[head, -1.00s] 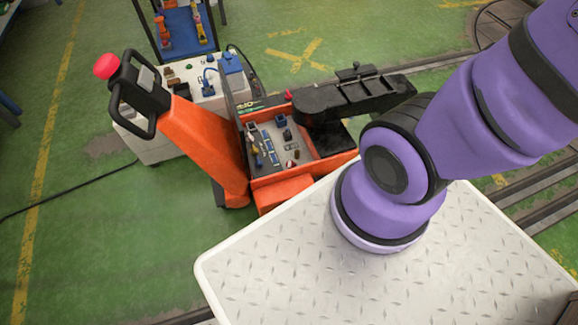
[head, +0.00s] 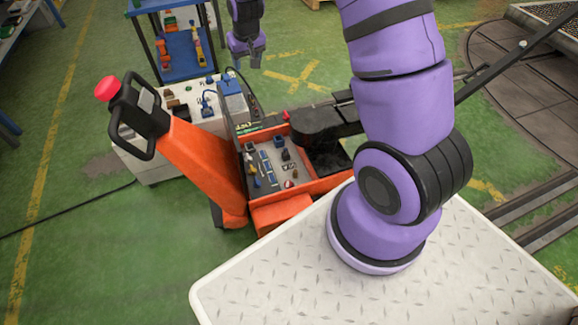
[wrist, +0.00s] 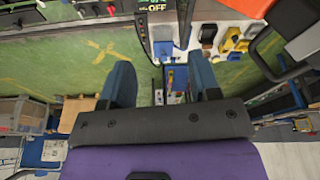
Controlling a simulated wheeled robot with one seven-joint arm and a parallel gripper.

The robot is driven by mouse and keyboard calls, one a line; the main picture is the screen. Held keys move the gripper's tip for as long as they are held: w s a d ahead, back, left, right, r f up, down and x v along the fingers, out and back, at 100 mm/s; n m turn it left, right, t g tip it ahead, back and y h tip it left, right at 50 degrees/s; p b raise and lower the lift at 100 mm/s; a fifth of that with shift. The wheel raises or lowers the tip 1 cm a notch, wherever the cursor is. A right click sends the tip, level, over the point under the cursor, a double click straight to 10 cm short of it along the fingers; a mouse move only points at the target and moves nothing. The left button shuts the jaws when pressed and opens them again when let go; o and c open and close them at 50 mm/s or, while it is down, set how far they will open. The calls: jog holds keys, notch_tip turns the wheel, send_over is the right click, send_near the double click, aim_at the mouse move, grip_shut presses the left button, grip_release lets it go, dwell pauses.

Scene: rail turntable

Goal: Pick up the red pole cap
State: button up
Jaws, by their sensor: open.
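A small red piece (head: 286,115) shows at the far rim of the orange pallet truck's tray; it may be the red pole cap, but it is too small to be sure. A small red-and-white round piece (head: 289,184) lies in the tray's near corner. My gripper (head: 245,56) is open and empty, high at the top of the head view, beyond the tray and beside the blue shelf rack. Its two blue-grey fingers stand apart in the wrist view (wrist: 163,82). I cannot make out the red cap in the wrist view.
The orange pallet truck's tray (head: 262,196) holds several small parts. A white cabinet (head: 157,168) with loose items stands behind the truck's handle. The blue shelf rack (head: 188,71) is behind it. A dark bar crosses right of the tray. The green floor at left is mostly clear.

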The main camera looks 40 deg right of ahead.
jog(key=s+d+x, duration=0.1)
jog(key=x, duration=1.1)
jog(key=g+h, duration=0.1)
jog(key=g, duration=0.1)
send_near(289, 184)
jog(key=shift+w+a+f, duration=0.1)
jog(key=shift+w+f, duration=0.25)
jog(key=shift+w, duration=0.05)
jog(key=f, duration=0.4)
jog(key=shift+w+d+f, duration=0.1)
jog(key=shift+d, duration=0.25)
jog(key=shift+d+f, duration=0.15)
jog(key=shift+f, duration=0.9)
jog(key=shift+d+f, duration=0.2)
jog(key=shift+f, duration=0.8)
jog(key=shift+d+f, duration=0.15)
jog(key=shift+f, duration=0.9)
jog(key=c, duration=0.6)
